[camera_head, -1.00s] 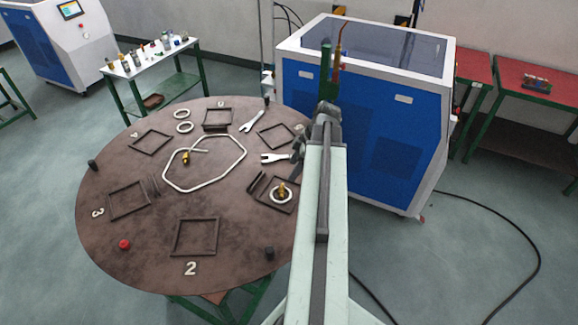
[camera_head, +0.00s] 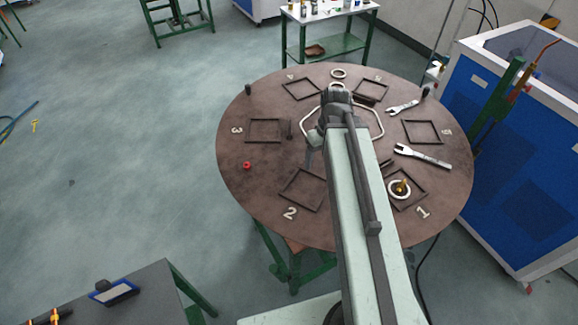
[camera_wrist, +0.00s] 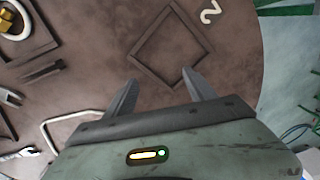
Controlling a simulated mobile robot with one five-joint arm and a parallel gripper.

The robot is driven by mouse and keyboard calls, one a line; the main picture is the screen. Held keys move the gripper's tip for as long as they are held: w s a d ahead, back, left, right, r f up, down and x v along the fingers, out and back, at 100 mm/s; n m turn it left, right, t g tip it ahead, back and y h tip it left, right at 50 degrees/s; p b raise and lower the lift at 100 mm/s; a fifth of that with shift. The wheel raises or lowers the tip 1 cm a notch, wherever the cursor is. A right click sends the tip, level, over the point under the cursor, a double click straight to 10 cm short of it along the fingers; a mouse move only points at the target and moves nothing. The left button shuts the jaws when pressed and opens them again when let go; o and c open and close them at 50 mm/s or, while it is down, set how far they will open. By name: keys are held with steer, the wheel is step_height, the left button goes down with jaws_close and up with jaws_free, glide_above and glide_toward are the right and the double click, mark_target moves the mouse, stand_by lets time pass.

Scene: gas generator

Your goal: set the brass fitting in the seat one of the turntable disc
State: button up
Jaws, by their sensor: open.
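A brass fitting (camera_head: 401,187) stands inside a white ring (camera_head: 392,193) in the seat frame (camera_head: 417,181) marked 1, at the right front of the brown turntable disc (camera_head: 245,190). In the wrist view a brass hex piece (camera_wrist: 6,18) in a white ring (camera_wrist: 34,31) is cut off at the upper left. My gripper (camera_wrist: 160,88) is open with nothing between its fingers. It is over the disc near the empty seat frame (camera_wrist: 190,29) marked 2, well away from the brass piece. My arm hides the disc's middle in the head view.
Two wrenches (camera_head: 424,157) lie on the disc's right side. A bent pale tube (camera_head: 377,118) lies around the middle. A red cap (camera_head: 247,165) and dark posts stand near the rim. A blue-and-white machine (camera_head: 525,150) stands close on the right. Open floor lies left.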

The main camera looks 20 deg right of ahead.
steer(key=a+m+h, duration=0.1)
steer(key=a+m, duration=0.1)
steer(key=a, duration=0.9)
steer(key=shift+f, duration=0.15)
step_height(320, 180, down, 7)
steer(key=b, duration=0.6)
steer(key=shift+r+b, duration=0.2)
steer(key=shift+b, duration=0.2)
